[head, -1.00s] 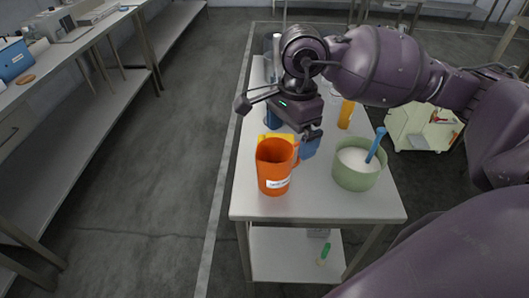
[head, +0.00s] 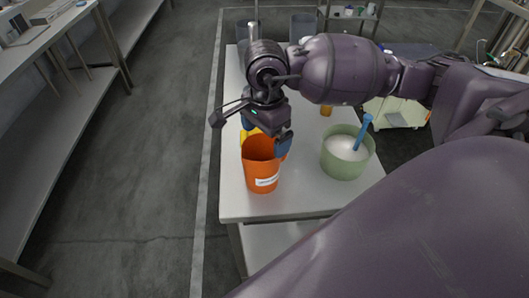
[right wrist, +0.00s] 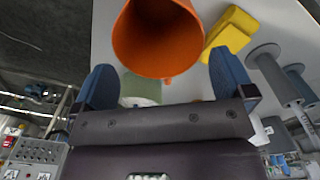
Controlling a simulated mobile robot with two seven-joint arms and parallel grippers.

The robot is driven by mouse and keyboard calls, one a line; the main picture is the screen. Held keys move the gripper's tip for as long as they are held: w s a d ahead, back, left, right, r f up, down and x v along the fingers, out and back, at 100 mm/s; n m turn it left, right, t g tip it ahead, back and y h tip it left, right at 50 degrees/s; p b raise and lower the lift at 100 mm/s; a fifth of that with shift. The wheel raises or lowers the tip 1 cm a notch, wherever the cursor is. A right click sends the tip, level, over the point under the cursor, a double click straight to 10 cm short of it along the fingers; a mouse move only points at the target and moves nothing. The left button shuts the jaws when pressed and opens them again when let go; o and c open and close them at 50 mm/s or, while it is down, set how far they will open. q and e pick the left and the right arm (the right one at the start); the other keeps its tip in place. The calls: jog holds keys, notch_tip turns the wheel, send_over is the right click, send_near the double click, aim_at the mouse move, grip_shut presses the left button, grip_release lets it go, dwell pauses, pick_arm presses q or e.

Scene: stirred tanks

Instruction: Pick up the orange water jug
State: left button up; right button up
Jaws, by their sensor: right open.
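The orange jug (head: 259,176) with a white label stands upright near the table's front left corner. Its handle side faces right in the head view. My right gripper (head: 266,133) is open just behind the jug's rim, with one blue finger close to the handle side. In the right wrist view the open jug mouth (right wrist: 157,42) lies beyond the two spread blue fingers (right wrist: 165,82), and a small orange bit of the handle shows between them. I cannot tell whether a finger touches the jug. My left gripper is out of view.
A green pot (head: 344,166) with white contents and a blue stick stands right of the jug. A yellow block (right wrist: 232,32) lies close behind the jug. A small orange bottle (head: 327,109) stands farther back. The table's (head: 238,207) front left edge is close to the jug.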

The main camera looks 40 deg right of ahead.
aim_at(265, 147)
notch_tip(265, 147, down, 4)
jog(key=shift+a+f, duration=0.1)
jog(key=c, duration=1.1)
jog(key=shift+o, duration=0.2)
